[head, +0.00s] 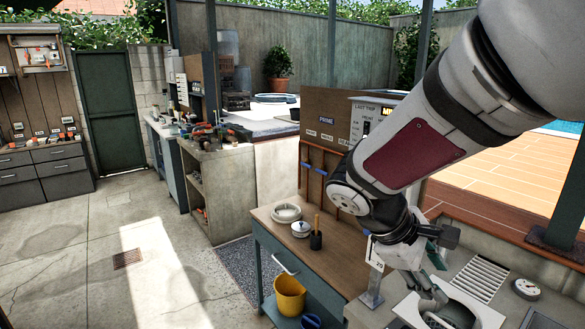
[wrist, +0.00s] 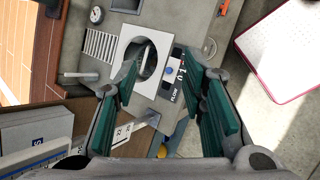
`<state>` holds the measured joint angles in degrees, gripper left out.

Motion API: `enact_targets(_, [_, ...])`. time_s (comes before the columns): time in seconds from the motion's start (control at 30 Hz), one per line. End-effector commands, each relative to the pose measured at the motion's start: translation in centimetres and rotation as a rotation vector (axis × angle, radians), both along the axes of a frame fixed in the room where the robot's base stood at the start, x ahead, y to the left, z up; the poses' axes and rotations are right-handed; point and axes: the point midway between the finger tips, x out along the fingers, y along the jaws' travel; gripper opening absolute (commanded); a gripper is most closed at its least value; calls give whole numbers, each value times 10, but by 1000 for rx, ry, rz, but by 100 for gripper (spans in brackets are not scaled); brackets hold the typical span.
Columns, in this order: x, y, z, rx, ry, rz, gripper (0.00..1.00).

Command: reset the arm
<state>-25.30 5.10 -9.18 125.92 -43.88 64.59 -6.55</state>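My gripper (head: 432,292) shows at the lower right of the head view, at the end of my arm, which reaches down from the upper right. It is over the grey counter (head: 408,311). In the wrist view my gripper (wrist: 168,82) has its green-padded fingers spread wide apart, with nothing between them. Below and beyond the fingers is a white square plate (wrist: 164,27) with a round dark opening. The gripper hides part of the plate in the head view. I cannot tell the exact height above the counter.
A slatted grille (head: 481,278) and a round gauge (head: 526,288) are close by on the counter. The wooden bench (head: 338,262) holds a white ring (head: 286,213), a lidded pot (head: 301,229) and a dark cup (head: 316,240). A yellow bucket (head: 289,296) is below. Floor is clear at left.

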Motion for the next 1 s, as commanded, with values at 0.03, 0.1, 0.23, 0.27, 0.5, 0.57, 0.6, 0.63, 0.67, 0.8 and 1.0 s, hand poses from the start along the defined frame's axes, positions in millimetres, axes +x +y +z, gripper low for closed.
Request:
enact_targets(0.03, [-13,-3,7,68,-42,-53,38])
enact_targets(0.1, [-31,-3,13,163,-96,-123,38])
enact_targets(0.23, [-61,2,25,332,-204,-248,38])
enact_targets(0.27, [-67,4,28,369,-229,-276,38])
enact_targets(0.5, [-112,25,51,655,-451,-474,38])
enact_targets(0.57, [-120,30,56,713,-504,-515,38])
enact_targets(0.6, [-124,34,58,749,-535,-538,38])
enact_targets(0.63, [-127,36,61,772,-557,-552,38])
enact_targets(0.67, [-130,38,62,794,-577,-566,38])
enact_targets(0.8, [-137,45,68,860,-638,-606,38])
enact_targets(1.0, [-139,48,69,881,-656,-620,38])
